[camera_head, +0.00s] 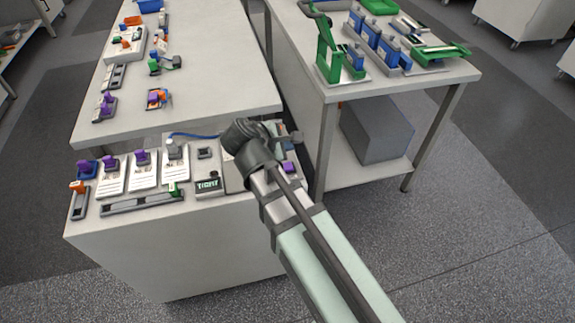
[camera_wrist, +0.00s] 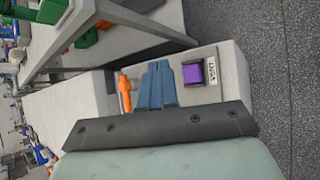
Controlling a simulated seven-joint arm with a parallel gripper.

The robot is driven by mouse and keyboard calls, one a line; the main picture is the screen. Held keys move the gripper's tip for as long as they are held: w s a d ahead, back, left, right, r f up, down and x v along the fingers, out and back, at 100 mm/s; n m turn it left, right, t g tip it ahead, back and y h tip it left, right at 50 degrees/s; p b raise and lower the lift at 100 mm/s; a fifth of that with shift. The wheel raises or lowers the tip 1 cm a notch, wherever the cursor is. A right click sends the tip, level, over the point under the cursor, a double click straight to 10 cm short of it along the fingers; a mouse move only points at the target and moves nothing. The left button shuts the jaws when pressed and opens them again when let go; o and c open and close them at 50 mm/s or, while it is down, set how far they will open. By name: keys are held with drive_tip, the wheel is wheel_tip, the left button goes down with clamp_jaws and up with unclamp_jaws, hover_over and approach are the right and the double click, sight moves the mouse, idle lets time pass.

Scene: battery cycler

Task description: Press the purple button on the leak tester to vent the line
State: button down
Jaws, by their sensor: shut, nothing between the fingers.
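The purple button (camera_wrist: 193,74) sits in a dark square frame on a pale panel, beside a label that reads VENT, in the wrist view. It shows in the head view (camera_head: 289,167) just right of my arm. My gripper (camera_wrist: 157,66) is shut and empty, its blue-grey fingers together. In the wrist view the fingertips lie just left of the button. I see no contact, but the height gap is hard to judge. In the head view my wrist hides most of the gripper and part of the leak tester. A dark display (camera_head: 207,183) reads TIGHT.
An orange part (camera_wrist: 125,93) stands just left of my fingers in the wrist view. White cards (camera_head: 144,169) with purple-topped parts and a grey rail (camera_head: 141,203) lie left on the bench. A side table (camera_head: 402,82) carries green and blue fixtures.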

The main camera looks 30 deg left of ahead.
sight(286, 168)
drive_tip(key=shift+f, duration=2.45)
drive_tip(key=shift+f, duration=0.15)
drive_tip(key=shift+f, duration=0.3)
drive_tip(key=shift+f, duration=0.5)
idle(1.1)
drive_tip(key=shift+r, duration=0.95)
drive_tip(key=shift+r, duration=0.1)
drive_tip(key=shift+r, duration=2.4)
